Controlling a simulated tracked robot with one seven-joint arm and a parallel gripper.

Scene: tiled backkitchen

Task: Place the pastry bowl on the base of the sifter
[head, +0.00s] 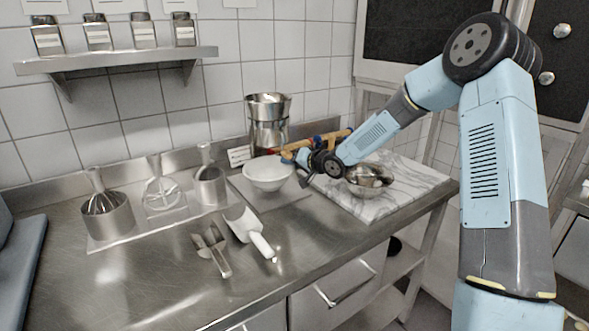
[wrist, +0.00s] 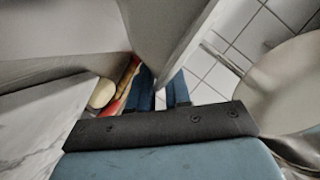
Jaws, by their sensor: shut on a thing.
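The white pastry bowl (head: 268,174) is upright in front of the steel sifter (head: 268,112) in the head view. It is over a flat grey plate (head: 288,199), which looks like the sifter's base. I cannot tell whether the bowl touches the plate or hangs just above it. My gripper (head: 301,160) is at the bowl's right rim. In the wrist view my gripper (wrist: 160,97) has a pale wall (wrist: 165,35), the bowl's side, between its blue fingers. The bowl hides the sifter's lower part.
A steel bowl (head: 369,175) sits on a marble board (head: 410,180) to the right, with a rolling pin (head: 330,138) behind. A white scoop (head: 243,222) and steel scoops (head: 212,250) lie in front. Several steel tools stand at left. The counter's front left is clear.

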